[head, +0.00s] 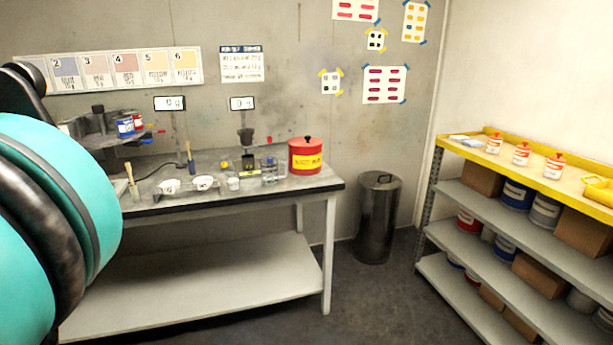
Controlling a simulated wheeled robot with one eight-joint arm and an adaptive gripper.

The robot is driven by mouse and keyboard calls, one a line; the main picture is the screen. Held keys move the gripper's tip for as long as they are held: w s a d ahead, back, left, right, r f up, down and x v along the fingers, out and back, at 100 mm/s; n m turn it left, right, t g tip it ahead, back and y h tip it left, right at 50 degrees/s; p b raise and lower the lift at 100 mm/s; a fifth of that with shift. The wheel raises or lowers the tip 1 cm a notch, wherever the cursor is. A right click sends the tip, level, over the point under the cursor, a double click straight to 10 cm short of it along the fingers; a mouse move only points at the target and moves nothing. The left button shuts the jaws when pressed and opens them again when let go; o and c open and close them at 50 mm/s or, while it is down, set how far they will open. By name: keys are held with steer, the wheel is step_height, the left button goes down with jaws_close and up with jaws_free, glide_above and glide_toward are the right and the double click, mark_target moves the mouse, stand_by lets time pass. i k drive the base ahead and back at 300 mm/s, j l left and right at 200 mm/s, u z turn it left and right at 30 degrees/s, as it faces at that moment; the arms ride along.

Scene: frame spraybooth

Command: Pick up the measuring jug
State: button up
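I cannot pick out the measuring jug with certainty, as the vessels are small in the head view. A clear vessel (270,173) stands near the front right of the workbench (318,184), left of a red can. Two white vessels, one at the left (168,187) and one beside it (204,183), stand along the bench's front edge. A small pale cup (233,184) stands between them and the clear vessel. My teal and black arm fills the left side and hides part of the bench's left end. My gripper is out of view.
The red can (305,157) stands at the bench's right end. A metal bin (378,215) stands right of the bench. Shelving (497,219) lines the right wall. Floor between is clear.

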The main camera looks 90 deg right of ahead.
mark_target(268, 165)
steer(key=z, duration=3.05)
